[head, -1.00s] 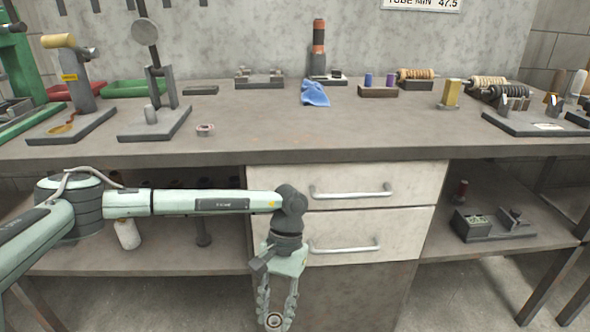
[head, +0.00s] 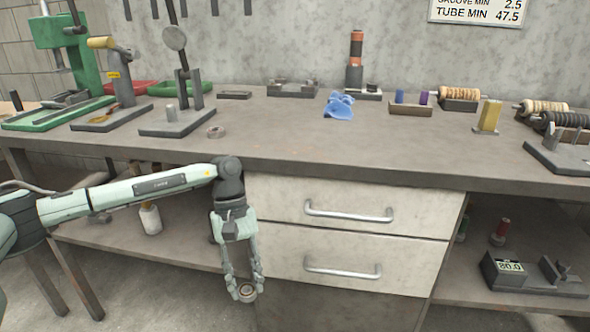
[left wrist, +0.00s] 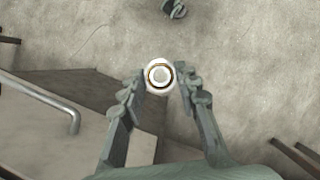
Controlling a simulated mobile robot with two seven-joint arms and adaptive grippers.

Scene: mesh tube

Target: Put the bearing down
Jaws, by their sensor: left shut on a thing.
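The bearing (head: 246,292) is a small metal ring with a brownish inner band. My left gripper (head: 245,290) is shut on it and points down, in front of the drawer unit and below the bench top. In the left wrist view the bearing (left wrist: 160,75) sits between the two fingertips, with the floor beneath it.
The bench top (head: 290,135) has a clear middle and front. A blue cloth (head: 339,106) lies farther back. Drawer handles (head: 348,211) stick out beside my left gripper.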

